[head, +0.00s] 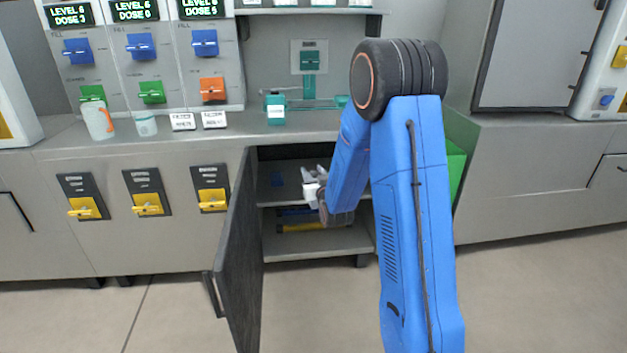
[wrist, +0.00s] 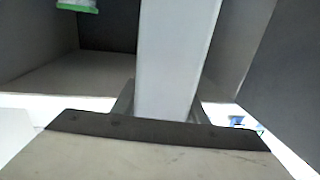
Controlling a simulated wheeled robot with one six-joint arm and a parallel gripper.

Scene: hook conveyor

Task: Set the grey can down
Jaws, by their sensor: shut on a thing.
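The grey can (wrist: 178,55) fills the middle of the wrist view as a pale, smooth upright shape. My gripper (wrist: 160,108) is shut on it, with one finger along each side. In the head view my gripper (head: 314,184) is at the open front of the lower cabinet, in front of its shelves. The can is hard to make out there, and my arm hides part of the opening. The can's far end is out of the wrist view.
The dark cabinet door (head: 240,262) stands open left of my gripper. A shelf (head: 285,193) and a lower board (head: 340,243) lie inside. Cups and labels line the counter (head: 345,122) above.

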